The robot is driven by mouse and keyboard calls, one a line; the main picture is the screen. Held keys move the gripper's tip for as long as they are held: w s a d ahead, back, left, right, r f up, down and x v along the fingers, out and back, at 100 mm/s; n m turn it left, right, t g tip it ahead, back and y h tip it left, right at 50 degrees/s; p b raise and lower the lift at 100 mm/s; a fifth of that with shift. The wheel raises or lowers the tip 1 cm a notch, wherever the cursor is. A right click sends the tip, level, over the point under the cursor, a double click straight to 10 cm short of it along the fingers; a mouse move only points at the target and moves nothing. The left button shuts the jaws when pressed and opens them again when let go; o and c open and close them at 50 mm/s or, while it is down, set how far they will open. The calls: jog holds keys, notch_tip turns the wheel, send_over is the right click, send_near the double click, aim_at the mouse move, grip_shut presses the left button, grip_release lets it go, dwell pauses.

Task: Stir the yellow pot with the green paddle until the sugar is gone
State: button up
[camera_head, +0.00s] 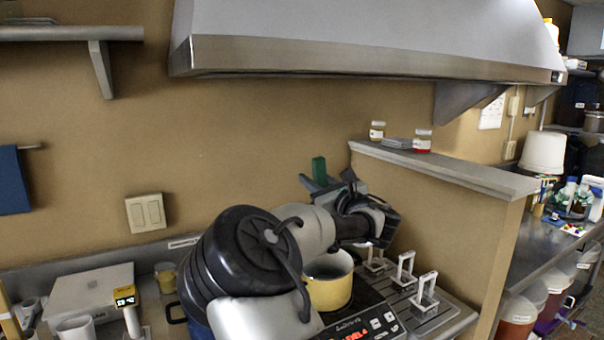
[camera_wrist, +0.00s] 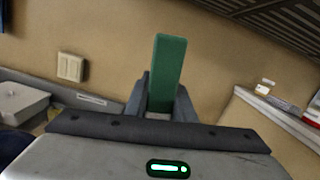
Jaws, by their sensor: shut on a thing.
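The yellow pot (camera_head: 331,287) stands on the black cooktop below my arm, partly hidden by it. Its inside shows only in part, and I cannot make out any sugar. The green paddle (camera_head: 319,170) sticks up from my gripper (camera_head: 321,184) in the head view. In the wrist view the green paddle (camera_wrist: 166,72) stands upright between the two fingers of my gripper (camera_wrist: 162,103), which is shut on it.
The cooktop (camera_head: 362,318) has lit red digits. A rack with several white handles (camera_head: 405,268) lies right of the pot, before a low wall (camera_head: 440,170) with jars on top. A range hood (camera_head: 370,50) hangs above. A thermometer-like device (camera_head: 128,305) stands at left.

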notch_tip(320, 180, down, 15)
jog(key=b, duration=1.2)
jog(key=shift+r, duration=0.15)
jog(key=shift+b, duration=0.3)
